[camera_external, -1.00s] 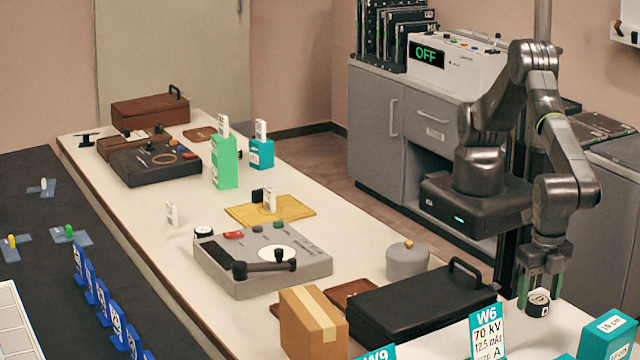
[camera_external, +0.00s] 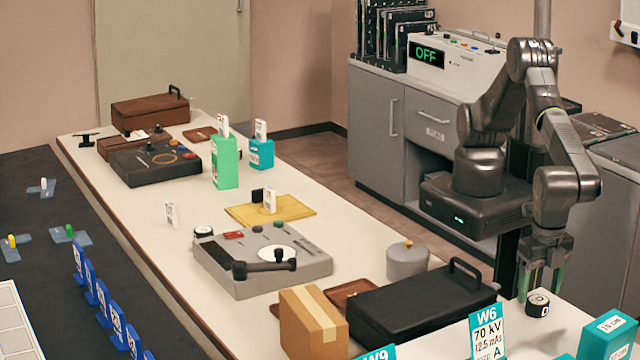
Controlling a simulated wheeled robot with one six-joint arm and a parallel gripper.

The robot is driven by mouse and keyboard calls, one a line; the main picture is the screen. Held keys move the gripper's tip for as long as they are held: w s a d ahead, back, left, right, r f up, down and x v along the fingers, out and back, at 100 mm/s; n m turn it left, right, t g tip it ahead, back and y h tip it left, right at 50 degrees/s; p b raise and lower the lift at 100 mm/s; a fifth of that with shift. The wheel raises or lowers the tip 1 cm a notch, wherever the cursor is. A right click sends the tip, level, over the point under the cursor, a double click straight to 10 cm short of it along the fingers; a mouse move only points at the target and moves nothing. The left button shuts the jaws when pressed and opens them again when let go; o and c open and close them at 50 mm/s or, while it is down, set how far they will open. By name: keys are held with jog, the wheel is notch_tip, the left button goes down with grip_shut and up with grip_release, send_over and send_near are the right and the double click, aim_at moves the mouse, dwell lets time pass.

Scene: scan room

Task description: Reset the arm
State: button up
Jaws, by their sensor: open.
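My gripper (camera_external: 540,286) hangs at the right end of my folded arm, pointing down over the near right part of the white table (camera_external: 150,228). Its green-lined fingers are apart. A small dark round piece with a white label (camera_external: 538,304) sits on the table just below the fingertips. I cannot tell whether the fingers still touch it.
A black case (camera_external: 420,312) lies left of my gripper, behind the W6 card (camera_external: 487,332). A teal box (camera_external: 607,338) stands to the right. A lidded grey pot (camera_external: 407,260), cardboard box (camera_external: 313,322) and grey device (camera_external: 262,262) stand farther left. The cabinet panel reads OFF (camera_external: 427,54).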

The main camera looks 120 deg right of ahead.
jog(key=shift+f, duration=0.95)
jog(key=shift+a, duration=0.1)
notch_tip(320, 180, up, 10)
jog(key=b, duration=0.2)
jog(key=w+d+f+m, duration=0.1)
jog(key=w+d+m, duration=0.2)
jog(key=w+d, duration=0.55)
jog(key=w+d+f+m, duration=0.2)
jog(key=w+d+m, duration=0.1)
jog(key=d, duration=1.1)
jog(key=w+d+f+m, duration=0.1)
jog(key=w+d+m, duration=0.35)
jog(key=d, duration=0.75)
jog(key=d+f+m+b, duration=0.1)
jog(key=d+f+m, duration=0.15)
jog(key=d, duration=1.55)
jog(key=s+d+m, duration=0.2)
jog(key=s+d, duration=0.3)
jog(key=d, duration=0.3)
jog(key=s+d+f+m, duration=0.1)
jog(key=s+d+m, duration=0.2)
jog(key=s+d, duration=0.2)
jog(key=shift+s+d+f, duration=0.3)
jog(key=shift+s+d, duration=0.1)
jog(key=shift+d, duration=1.3)
